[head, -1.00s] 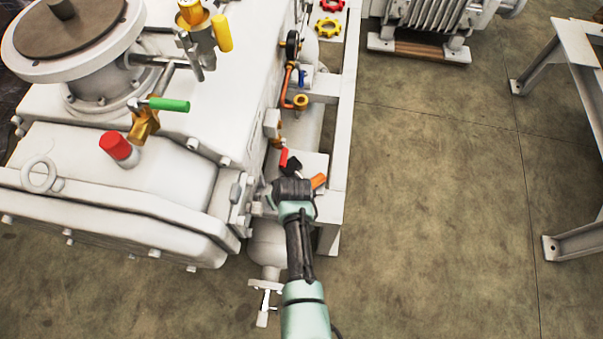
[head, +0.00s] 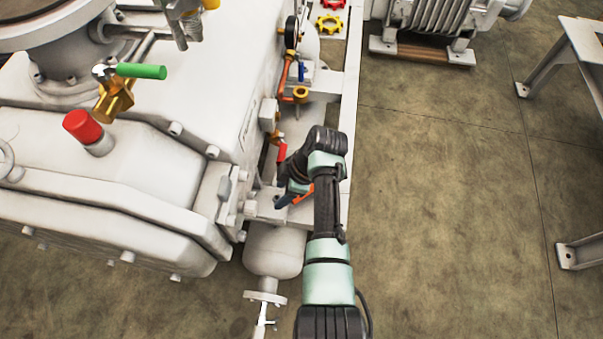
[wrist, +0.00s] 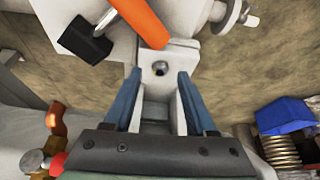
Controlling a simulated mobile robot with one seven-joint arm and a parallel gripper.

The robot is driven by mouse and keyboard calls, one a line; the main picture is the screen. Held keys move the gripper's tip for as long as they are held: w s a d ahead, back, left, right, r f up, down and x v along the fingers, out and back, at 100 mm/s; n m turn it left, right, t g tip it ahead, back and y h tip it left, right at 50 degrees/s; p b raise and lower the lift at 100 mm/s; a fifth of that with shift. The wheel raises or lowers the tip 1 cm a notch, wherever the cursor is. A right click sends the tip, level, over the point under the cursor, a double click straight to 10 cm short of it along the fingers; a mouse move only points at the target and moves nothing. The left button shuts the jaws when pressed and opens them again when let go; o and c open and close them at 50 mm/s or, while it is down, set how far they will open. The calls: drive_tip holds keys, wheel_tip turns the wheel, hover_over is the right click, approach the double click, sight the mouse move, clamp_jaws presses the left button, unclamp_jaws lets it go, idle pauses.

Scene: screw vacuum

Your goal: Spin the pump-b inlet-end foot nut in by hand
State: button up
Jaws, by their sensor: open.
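In the wrist view, a small dark round fastener or stud end (wrist: 160,68) sits on a pale foot block (wrist: 183,57). I cannot tell whether a nut is on it. My gripper (wrist: 158,75) is open, with one blue finger on each side of the block, close to the fastener. No contact is clear. In the head view my gripper (head: 281,202) is down beside the white pump housing (head: 130,165), at the frame's near end. My wrist and arm hide much of that spot there, and the fastener cannot be made out.
An orange handle (wrist: 140,18) crosses just beyond the fingers, with a black part (wrist: 83,40) to its left. A red-handled valve (head: 282,153) and copper piping (head: 284,85) lie further along the frame. A pale vessel (head: 272,252) is nearer. Open floor (head: 440,200) lies right.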

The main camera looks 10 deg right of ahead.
drive_tip(key=p+v, duration=0.3)
drive_tip(key=v, duration=0.9)
